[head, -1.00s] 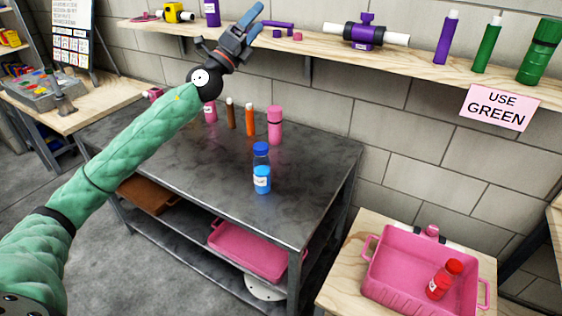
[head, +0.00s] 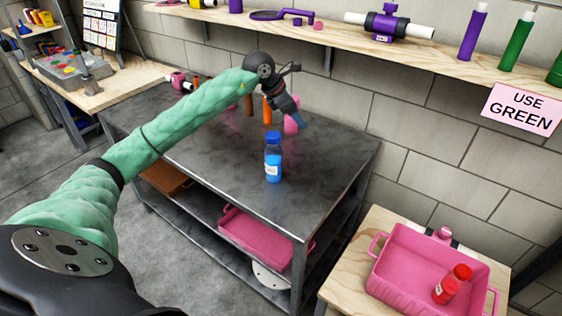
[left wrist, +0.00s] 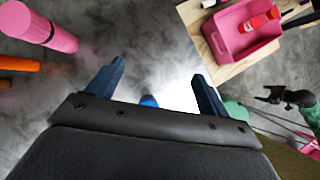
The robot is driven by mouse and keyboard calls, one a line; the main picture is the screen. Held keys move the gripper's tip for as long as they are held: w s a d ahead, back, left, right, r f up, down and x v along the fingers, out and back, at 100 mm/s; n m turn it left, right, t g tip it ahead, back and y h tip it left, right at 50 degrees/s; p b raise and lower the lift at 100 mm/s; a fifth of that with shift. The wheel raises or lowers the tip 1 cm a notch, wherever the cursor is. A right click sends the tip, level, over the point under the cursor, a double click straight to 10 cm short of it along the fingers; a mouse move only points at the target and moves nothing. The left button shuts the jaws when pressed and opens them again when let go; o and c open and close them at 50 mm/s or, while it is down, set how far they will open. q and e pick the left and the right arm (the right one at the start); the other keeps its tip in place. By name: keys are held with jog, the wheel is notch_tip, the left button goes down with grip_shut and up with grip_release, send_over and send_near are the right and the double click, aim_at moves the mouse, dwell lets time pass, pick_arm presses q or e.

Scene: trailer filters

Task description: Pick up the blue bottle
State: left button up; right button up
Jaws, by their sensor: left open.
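The blue bottle (head: 273,160) stands upright on the dark metal table (head: 215,165), with a darker blue cap and a white label. My left gripper (head: 294,122) hangs above the table behind the bottle, pointing down, apart from it. In the left wrist view the left gripper (left wrist: 158,88) is open with nothing between its fingertips. A bit of the blue bottle's cap (left wrist: 149,101) shows past the palm edge between the fingers; the rest is hidden. My right gripper is not in the head view.
A pink bottle (head: 291,124) and orange and brown bottles stand behind my left gripper, partly hidden. A pink tray (head: 385,285) holding a red bottle (head: 452,284) stands at the right. A shelf (head: 340,38) runs above, over a "USE GREEN" sign (head: 521,108).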

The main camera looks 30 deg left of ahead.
aim_at(274, 145)
pick_arm(q)
jog(key=s+a+f+g+y, duration=0.2)
jog(key=s+a, duration=0.1)
jog(key=s+a+f+g+y, duration=0.1)
jog(key=s+a, duration=0.1)
jog(key=shift+s+m, duration=0.15)
jog(key=shift+m, duration=0.15)
jog(key=shift+s+a+g, duration=0.1)
jog(key=shift+s+g, duration=0.15)
jog(key=shift+g, duration=0.05)
jog(key=shift+f+y, duration=0.15)
jog(key=shift+y, duration=0.15)
jog(key=shift+f+p, duration=0.5)
jog(key=shift+f, duration=0.6)
jog(key=f+p, duration=0.1)
jog(key=f, duration=0.2)
jog(key=f+p, duration=0.1)
jog(key=f, duration=0.1)
jog(key=shift+w+d+f+p, duration=0.15)
jog(key=shift+w+d+p, duration=0.1)
jog(key=shift+d+p, duration=0.1)
jog(key=c, duration=1.6)
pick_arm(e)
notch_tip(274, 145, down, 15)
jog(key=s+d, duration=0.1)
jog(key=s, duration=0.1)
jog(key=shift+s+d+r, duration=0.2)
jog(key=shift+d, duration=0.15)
